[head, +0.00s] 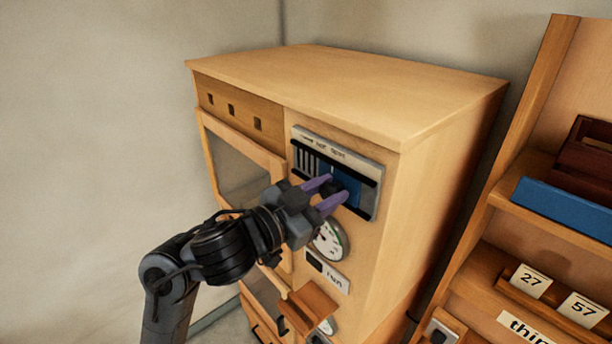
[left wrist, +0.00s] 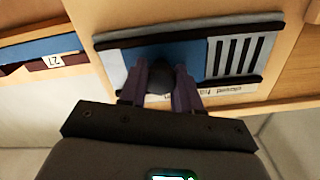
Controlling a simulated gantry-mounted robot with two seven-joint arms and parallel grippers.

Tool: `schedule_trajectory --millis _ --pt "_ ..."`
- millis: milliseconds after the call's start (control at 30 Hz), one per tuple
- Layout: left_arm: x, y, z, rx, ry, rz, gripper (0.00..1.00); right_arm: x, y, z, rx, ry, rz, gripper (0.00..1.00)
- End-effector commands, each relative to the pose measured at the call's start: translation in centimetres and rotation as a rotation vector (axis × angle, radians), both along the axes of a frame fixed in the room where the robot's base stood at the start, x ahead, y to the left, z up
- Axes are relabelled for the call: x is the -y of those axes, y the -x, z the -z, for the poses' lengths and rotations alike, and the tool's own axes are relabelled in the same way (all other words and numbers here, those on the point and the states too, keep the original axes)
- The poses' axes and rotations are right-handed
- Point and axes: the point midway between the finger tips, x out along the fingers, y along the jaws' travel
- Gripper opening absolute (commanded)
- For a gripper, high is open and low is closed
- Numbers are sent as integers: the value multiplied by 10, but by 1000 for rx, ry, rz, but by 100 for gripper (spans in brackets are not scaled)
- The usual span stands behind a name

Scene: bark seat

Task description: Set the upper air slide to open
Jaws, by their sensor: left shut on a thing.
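The upper air slide (head: 352,188) is a blue plate with a dark knob, running between two black rails on a grey panel (head: 366,206) on the front of the wooden cabinet. My left gripper (head: 338,186) has its purple fingers shut on the slide's knob. In the left wrist view the dark round knob (left wrist: 160,79) sits between the fingers, in front of the blue plate (left wrist: 191,58). Several dark vent slots (left wrist: 238,56) show uncovered beside the plate, at the panel's left end in the head view. The fingers hide part of the plate. My right gripper is not in view.
Below the panel are a round dial (head: 329,242), a small label plate (head: 328,271) and a wooden ledge (head: 312,303). A glazed door (head: 238,165) is at left. A shelf unit (head: 540,130) with number cards stands at right. The cabinet top (head: 350,85) is bare.

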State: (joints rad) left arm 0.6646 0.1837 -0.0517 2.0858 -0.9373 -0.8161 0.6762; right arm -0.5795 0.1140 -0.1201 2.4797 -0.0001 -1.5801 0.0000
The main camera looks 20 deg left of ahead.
Motion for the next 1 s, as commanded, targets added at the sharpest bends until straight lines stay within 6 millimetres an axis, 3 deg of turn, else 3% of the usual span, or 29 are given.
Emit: schedule_trajectory --millis 367,400,533,1000 --pt "10 6 0 1 1 6 0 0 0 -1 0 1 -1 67" --pt "11 6 0 1 0 7 37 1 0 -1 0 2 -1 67" --pt "10 6 0 1 1 6 57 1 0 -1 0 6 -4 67" --pt "2 13 0 1 1 -1 58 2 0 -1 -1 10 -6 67"
